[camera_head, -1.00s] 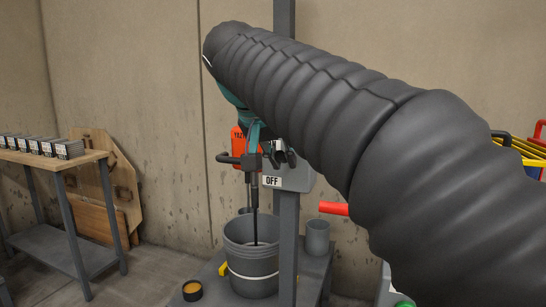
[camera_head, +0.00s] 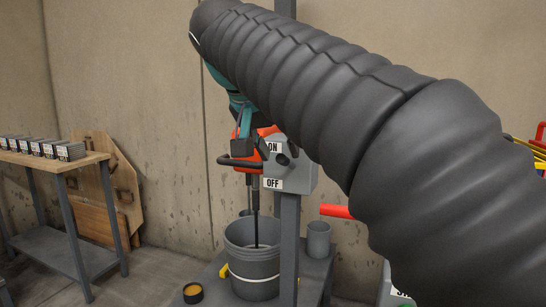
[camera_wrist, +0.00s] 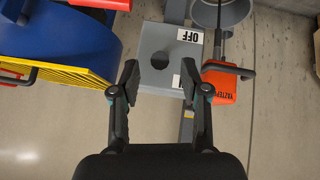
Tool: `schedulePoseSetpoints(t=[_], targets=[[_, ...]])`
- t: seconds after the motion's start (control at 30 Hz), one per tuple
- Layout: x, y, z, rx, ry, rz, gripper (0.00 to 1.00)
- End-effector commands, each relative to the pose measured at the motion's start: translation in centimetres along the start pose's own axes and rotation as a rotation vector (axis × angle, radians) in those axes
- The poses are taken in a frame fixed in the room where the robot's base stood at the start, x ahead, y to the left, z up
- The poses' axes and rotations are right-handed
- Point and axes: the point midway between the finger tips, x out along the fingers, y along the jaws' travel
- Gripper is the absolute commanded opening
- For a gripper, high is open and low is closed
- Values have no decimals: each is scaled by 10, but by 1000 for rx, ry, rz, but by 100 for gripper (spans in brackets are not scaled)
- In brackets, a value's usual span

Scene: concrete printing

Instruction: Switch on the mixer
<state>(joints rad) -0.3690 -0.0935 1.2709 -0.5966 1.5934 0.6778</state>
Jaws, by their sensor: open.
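The grey switch box (camera_head: 300,178) is mounted on the grey post, with an ON label above and an OFF label (camera_head: 272,183) below in the head view. In the wrist view the box (camera_wrist: 150,42) lies ahead of my gripper, with a dark round spot on its face; I cannot tell its switch position. My gripper (camera_wrist: 159,78) is open and empty, its fingers apart before the box; the right finger partly covers a label. In the head view my gripper (camera_head: 280,153) is partly hidden against the box. The orange mixer (camera_head: 262,150) hangs left of the box, its shaft in a bucket (camera_head: 252,262).
A wooden-topped table (camera_head: 45,160) stands at far left. In the wrist view, a blue drum with a yellow grille (camera_wrist: 75,50) is close to the left.

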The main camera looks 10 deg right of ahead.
Motion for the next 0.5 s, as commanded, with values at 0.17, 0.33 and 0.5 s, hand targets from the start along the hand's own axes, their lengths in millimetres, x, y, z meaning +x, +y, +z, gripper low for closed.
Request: schedulePoseSetpoints(t=[0.17, 0.33, 0.5], targets=[[-38, -2, -1, -2, 3, -5, 45], [-65, -2, 0, -1, 1, -3, 45], [-80, -1, 0, 0, 2, -2, 45]])
